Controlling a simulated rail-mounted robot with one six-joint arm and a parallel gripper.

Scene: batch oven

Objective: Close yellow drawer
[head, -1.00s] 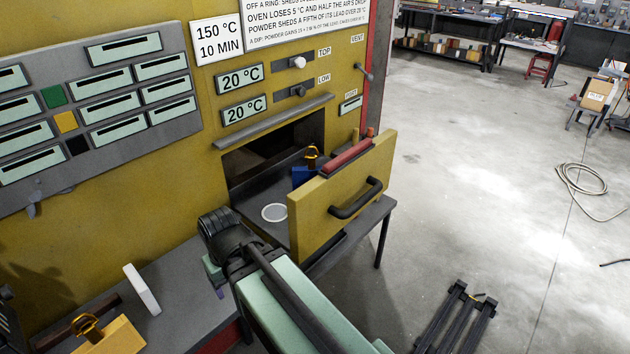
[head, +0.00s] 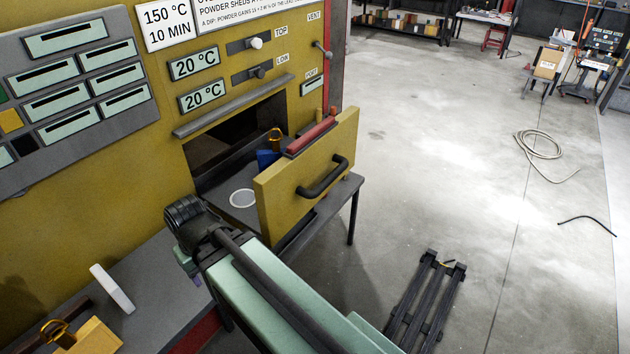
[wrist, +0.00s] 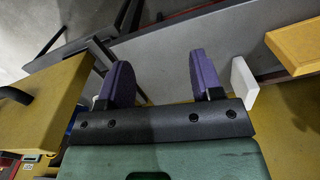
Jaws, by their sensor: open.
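The yellow drawer (head: 285,200) stands pulled out of the oven front, with a black bar handle (head: 323,177) on its outer face. Inside it show a white ring (head: 243,198) and a blue block with an orange loop (head: 268,158). In the wrist view, the yellow drawer front (wrist: 45,100) is at the left. My gripper (wrist: 156,75) is open and empty, its two purple fingers apart, to the right of the drawer front. In the head view my arm hides most of the gripper.
A grey bench (head: 165,300) at lower left holds a white block (head: 112,288) and a yellow block with an orange loop (head: 82,340). A black rail frame (head: 425,300) lies on the floor at right. Open floor (head: 430,170) extends beyond the drawer.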

